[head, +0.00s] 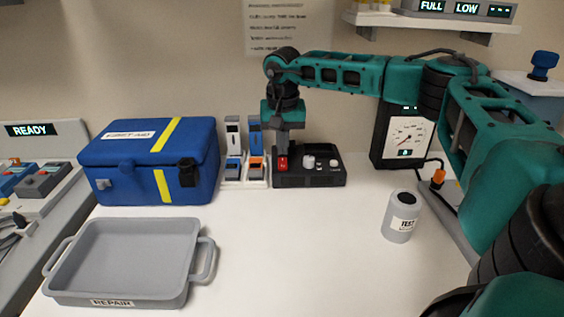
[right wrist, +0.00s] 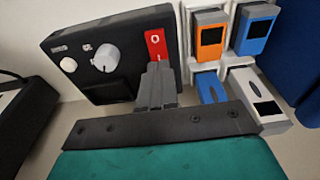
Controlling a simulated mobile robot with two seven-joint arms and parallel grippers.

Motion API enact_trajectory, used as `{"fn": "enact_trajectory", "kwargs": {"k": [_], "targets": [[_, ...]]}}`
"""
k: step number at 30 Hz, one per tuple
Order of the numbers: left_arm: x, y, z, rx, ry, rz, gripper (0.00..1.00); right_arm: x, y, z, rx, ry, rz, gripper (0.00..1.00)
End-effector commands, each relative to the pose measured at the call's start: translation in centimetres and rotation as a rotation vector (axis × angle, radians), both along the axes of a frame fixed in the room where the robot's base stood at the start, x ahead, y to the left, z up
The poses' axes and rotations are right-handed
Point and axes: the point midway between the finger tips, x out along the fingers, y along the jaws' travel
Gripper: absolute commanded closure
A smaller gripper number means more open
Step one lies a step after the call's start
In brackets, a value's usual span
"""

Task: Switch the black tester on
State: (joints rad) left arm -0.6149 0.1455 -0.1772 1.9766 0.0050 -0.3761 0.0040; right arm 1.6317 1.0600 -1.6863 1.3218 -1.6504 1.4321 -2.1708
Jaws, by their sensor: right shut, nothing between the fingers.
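The black tester (head: 325,179) is a low box at the back middle of the table. It carries a red rocker switch (head: 282,163), a larger pale knob (head: 308,162) and a smaller white knob. In the right wrist view the red switch (right wrist: 156,44) shows a white ring mark, and the tester's small screen (right wrist: 112,92) is dark. My right gripper (head: 283,153) is shut and empty, pointing down at the switch. In the right wrist view its fingertips (right wrist: 157,68) overlap the switch's lower end; I cannot tell whether they touch. My left gripper is not in view.
A blue first-aid case (head: 150,160) and a rack of orange and blue devices (head: 233,170) stand left of the tester. A gauge box (head: 405,137) and a grey can (head: 402,216) are at right. A grey tray (head: 130,265) is front left. The table's middle is clear.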

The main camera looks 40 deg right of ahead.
Motion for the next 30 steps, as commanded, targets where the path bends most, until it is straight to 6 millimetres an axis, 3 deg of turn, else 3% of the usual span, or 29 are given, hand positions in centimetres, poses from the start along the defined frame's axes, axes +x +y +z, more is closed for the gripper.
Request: {"fn": "enact_trajectory", "kwargs": {"k": [30], "targets": [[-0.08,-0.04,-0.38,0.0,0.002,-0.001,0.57,0.0,0.0,-0.83,0.0,0.0,0.0,1.0]]}}
